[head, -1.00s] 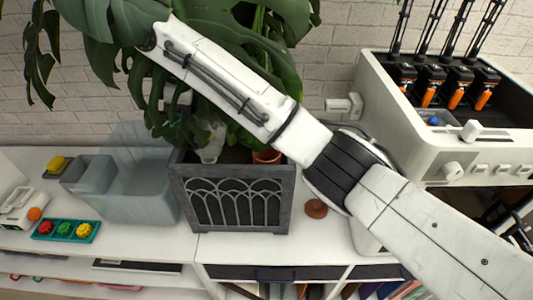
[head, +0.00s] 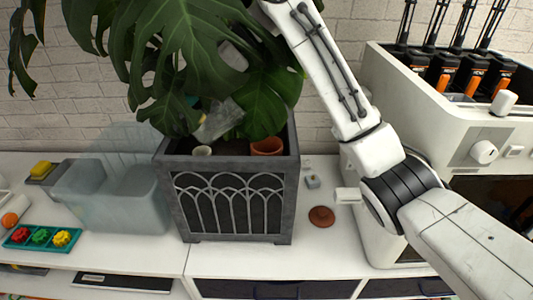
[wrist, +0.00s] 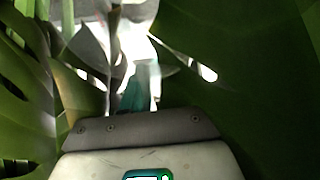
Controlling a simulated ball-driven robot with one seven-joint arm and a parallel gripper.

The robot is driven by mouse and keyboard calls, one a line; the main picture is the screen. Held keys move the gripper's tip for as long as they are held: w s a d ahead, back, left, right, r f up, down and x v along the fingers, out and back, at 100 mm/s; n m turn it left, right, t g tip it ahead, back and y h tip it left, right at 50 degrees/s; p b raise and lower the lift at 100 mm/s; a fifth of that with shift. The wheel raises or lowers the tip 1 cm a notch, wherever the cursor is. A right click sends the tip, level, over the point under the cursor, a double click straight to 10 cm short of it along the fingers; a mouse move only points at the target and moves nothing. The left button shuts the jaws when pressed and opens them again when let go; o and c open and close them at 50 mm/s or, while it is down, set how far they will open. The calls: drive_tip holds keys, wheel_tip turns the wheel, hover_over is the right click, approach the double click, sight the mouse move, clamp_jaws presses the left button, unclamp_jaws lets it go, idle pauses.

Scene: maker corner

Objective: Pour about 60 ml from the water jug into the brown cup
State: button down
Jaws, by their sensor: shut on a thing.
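My gripper shows in the wrist view (wrist: 139,88), with teal fingers among dark leaves. It is shut on what looks like the clear water jug, mostly hidden there by leaves and glare. In the head view leaves cover most of my gripper. The clear jug (head: 214,121) shows in part below a big leaf, tilted, over the grey planter box (head: 168,150). A reddish-brown cup (head: 267,146) stands inside the planter at the right, with its rim showing. The jug is left of this cup and apart from it. I cannot make out any water.
A small pale cup (head: 202,151) is in the planter at the left. Large plant leaves (head: 185,45) crowd the space above. A translucent bin (head: 110,200) stands left, a white machine (head: 450,130) right, a brown disc (head: 321,215) on the white shelf.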

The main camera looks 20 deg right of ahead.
sight(224, 85)
drive_tip(key=shift+d+y+b, duration=0.3)
drive_tip(key=shift+y+b, duration=0.2)
drive_tip(key=shift+b, duration=0.2)
drive_tip(key=shift+s+d+f+t+y+b, duration=0.15)
drive_tip(key=shift+d+t+y+b, duration=0.25)
drive_tip(key=shift+b, duration=0.65)
drive_tip(key=shift+s+d+y+b, duration=0.15)
drive_tip(key=shift+d+y+b, duration=0.45)
drive_tip(key=shift+b, duration=0.3)
drive_tip(key=shift+s+d+y+b, duration=0.15)
drive_tip(key=shift+d+y+b, duration=0.4)
drive_tip(key=shift+b, duration=0.3)
idle(0.3)
